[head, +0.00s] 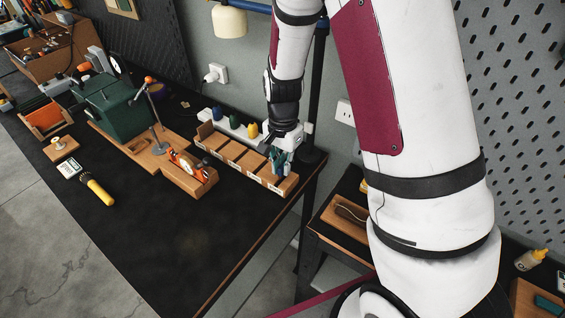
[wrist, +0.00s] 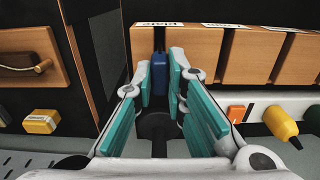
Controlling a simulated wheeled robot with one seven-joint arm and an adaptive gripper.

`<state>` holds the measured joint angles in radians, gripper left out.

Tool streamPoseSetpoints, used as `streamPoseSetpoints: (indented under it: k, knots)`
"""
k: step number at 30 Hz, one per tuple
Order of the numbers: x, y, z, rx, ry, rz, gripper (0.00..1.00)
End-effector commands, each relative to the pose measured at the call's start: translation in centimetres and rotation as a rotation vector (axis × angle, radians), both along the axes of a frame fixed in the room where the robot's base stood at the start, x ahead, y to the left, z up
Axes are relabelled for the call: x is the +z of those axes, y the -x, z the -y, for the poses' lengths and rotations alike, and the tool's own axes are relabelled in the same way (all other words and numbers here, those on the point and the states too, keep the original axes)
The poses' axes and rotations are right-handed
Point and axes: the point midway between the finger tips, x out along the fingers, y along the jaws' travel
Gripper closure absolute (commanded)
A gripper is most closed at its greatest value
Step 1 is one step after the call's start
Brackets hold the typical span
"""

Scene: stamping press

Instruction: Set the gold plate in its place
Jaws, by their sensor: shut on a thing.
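My gripper (head: 279,160) points down at the right end of the wooden compartment row (head: 229,153). In the wrist view its teal fingers (wrist: 160,82) stand close on either side of a small blue piece (wrist: 158,71), which appears held between the tips. The piece lies against the wooden compartment (wrist: 142,47) marked with a label that seems to read "plate". No gold plate can be made out in either view; the fingers and wooden walls hide what is below the tips. The stamping press is probably the green machine (head: 112,105) on a wooden base.
A yellow bottle (wrist: 280,122) and an orange piece (wrist: 236,112) stand beside the row. A wooden holder with an orange tool (head: 189,173) is left of it. A yellow flashlight (head: 99,191) lies farther left. A lower table (head: 325,243) stands right.

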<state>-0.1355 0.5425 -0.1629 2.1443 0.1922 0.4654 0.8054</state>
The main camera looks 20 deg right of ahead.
Motion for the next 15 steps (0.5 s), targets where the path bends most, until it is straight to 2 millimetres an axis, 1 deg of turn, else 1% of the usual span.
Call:
streamPoseSetpoints:
  k: [7, 8, 9, 11, 15]
  knots:
    - [-0.05, 0.05, 0.00, 0.000, 0.000, -0.001, 1.00]
    - [-0.05, 0.06, 0.00, 0.000, 0.000, -0.001, 0.85]
    - [-0.05, 0.06, 0.00, 0.000, 0.000, -0.001, 0.76]
    - [-0.05, 0.06, 0.00, 0.000, 0.000, -0.001, 0.64]
    - [-0.04, 0.04, 0.01, 0.000, 0.000, -0.001, 0.64]
